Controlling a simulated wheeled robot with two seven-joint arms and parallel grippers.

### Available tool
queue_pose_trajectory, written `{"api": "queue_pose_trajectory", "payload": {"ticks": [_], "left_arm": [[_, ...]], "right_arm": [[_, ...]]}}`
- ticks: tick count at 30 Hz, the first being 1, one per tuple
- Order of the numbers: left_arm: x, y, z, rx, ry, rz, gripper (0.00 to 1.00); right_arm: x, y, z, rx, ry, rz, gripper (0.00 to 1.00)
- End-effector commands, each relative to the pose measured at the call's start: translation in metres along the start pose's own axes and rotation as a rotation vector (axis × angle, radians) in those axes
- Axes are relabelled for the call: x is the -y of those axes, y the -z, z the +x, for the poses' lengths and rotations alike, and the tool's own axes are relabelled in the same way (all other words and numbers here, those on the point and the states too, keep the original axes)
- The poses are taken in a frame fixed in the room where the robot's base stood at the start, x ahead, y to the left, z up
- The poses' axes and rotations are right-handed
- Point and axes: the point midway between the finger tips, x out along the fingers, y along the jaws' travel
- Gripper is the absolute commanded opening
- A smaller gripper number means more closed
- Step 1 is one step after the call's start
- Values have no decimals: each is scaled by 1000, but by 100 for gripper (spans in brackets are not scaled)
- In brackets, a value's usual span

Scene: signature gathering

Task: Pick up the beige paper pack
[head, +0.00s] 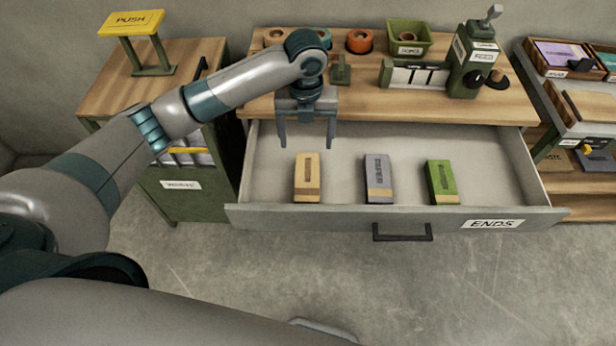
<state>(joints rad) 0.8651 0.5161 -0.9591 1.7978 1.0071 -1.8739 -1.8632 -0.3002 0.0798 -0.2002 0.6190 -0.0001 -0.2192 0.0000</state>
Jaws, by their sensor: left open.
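The beige paper pack (307,178) stands in the open drawer (470,150), on its left side. A grey pack (379,178) and a green pack (441,182) stand to its right in the same drawer. My left gripper (306,143) is open and points down just above and behind the beige pack. Its two fingers are apart with nothing between them. The gripper appears not to touch the pack. My right gripper is not in view.
The drawer front, with a dark handle (402,236) and an "ENDS" label (492,224), stands between the packs and the floor. The wooden tabletop (360,104) behind holds tape rolls, a green box (409,37) and a green device (473,65). A cabinet (187,205) stands at left.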

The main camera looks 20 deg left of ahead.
Motion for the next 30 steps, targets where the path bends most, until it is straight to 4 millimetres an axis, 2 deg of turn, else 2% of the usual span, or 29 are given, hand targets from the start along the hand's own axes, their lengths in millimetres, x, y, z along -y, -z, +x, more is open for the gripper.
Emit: {"api": "queue_pose_trajectory", "payload": {"ticks": [8, 14, 24, 30], "left_arm": [[0, 1, 12, -3, -1, -2, 77], [0, 1, 41, -5, -1, -4, 77], [0, 1, 101, -3, -2, -3, 77], [1, 0, 120, -1, 1, -1, 77]], "right_arm": [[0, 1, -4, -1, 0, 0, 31], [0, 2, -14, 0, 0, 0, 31], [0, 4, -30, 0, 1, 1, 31], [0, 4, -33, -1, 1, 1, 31]]}}
